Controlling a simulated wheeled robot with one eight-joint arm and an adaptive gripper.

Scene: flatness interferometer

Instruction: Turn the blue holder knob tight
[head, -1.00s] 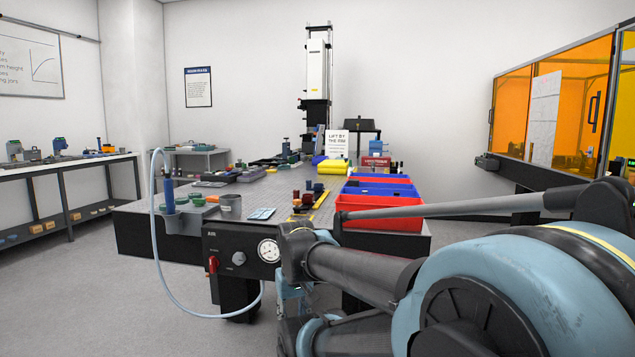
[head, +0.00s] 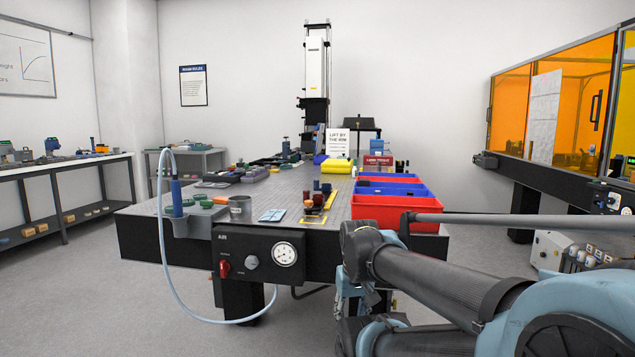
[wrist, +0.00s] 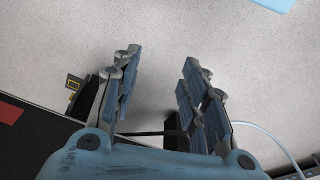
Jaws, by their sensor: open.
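I cannot single out the blue holder knob in either view. Small blue fixtures (head: 307,143) stand far back on the grey table (head: 150,210), too small to tell whether one carries the knob. My gripper shows in the wrist view (wrist: 160,72) with its two blue-grey fingers apart and nothing between them. Behind them lies a speckled grey surface. In the head view my arm reaches in from the right, and its end hangs low by the table's front edge, partly hidden by its own links.
Red and blue bins (head: 395,212) stand at the table's right front. A grey cup (head: 240,208) and small brown and red pieces (head: 316,201) stand near the front. A pale hose (head: 163,240) loops down beside the air panel with a gauge (head: 285,253). Floor is clear at left.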

